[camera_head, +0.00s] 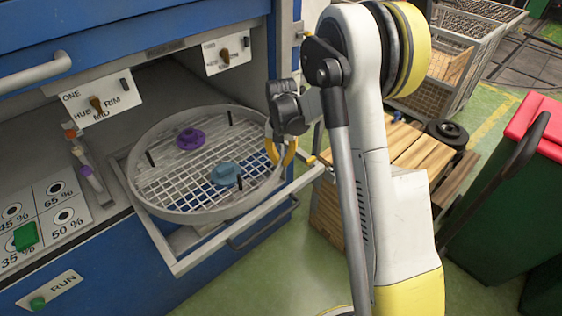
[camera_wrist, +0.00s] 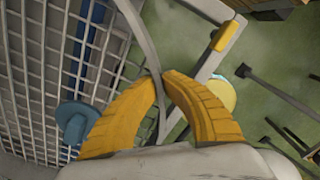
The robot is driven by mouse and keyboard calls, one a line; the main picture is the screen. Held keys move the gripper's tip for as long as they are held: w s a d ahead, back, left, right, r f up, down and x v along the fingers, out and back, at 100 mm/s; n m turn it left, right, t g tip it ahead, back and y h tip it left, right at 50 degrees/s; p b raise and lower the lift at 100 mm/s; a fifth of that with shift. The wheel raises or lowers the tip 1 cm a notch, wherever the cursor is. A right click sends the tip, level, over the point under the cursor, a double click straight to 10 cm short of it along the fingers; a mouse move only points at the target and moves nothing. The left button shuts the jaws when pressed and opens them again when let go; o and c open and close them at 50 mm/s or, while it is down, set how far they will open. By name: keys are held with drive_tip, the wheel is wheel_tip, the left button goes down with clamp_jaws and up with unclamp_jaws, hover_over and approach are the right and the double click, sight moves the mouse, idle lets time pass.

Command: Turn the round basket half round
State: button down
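The round basket (camera_head: 205,215) is a grey ring with a wire mesh floor and several short dark upright pins. It sits on a pulled-out square rail frame (camera_head: 160,240) in front of the blue cabinet. A purple ring-shaped piece (camera_head: 190,139) and a blue piece (camera_head: 226,174) lie on the mesh. My gripper (camera_head: 279,160) is at the basket's right rim, with its yellow fingers pointing down. In the wrist view, the grey rim (camera_wrist: 143,35) runs between the fingertips (camera_wrist: 162,76), which close on it from both sides. The blue piece (camera_wrist: 75,118) shows left of the fingers.
Labelled panels with knobs (camera_head: 96,104) stand behind the basket. A percentage board (camera_head: 40,215) with a green block lies left. The frame's yellow-tipped corner (camera_head: 313,160) sticks out right. A wooden crate (camera_head: 330,215) and green bin with red lid (camera_head: 535,120) stand right.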

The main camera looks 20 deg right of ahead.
drive_tip(key=c, duration=1.6)
unclamp_jaws()
wheel_tip(320, 180, up, 12)
